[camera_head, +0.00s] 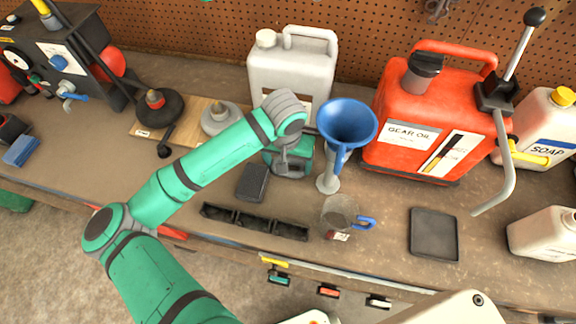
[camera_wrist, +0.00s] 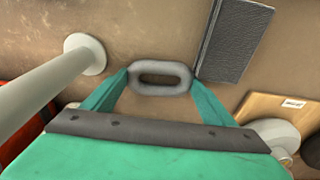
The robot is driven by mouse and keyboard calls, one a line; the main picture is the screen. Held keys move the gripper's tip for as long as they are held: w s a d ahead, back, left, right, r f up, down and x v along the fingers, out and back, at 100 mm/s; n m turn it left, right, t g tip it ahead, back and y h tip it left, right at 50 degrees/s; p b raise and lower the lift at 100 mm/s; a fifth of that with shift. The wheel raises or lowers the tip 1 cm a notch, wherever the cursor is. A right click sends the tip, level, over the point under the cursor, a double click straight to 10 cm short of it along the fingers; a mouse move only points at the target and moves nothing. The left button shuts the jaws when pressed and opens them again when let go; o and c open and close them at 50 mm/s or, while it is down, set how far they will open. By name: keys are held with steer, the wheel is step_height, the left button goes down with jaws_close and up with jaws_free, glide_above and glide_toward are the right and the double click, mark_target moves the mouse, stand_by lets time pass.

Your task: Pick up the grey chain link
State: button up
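The grey chain link (camera_wrist: 160,78) is an oval ring lying crosswise between my fingertips in the wrist view, over the brown bench top. My gripper (camera_wrist: 160,82) has two green fingers, one at each end of the link. Their tips meet or nearly meet its ends. I cannot tell whether they press on it, or whether the link still rests on the bench. In the head view my gripper (camera_head: 288,172) points down at the bench between a black block and the funnel; the link is hidden there.
A blue funnel (camera_head: 347,122) stands close right of my gripper, and a black block (camera_head: 252,182) close left. A white jug (camera_head: 292,68) stands behind. A black tray strip (camera_head: 255,222), a clear cup (camera_head: 339,212) and a dark square tray (camera_head: 433,235) lie nearer the front edge.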

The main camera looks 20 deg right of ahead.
steer(key=c, duration=0.4)
steer(key=shift+r, duration=0.2)
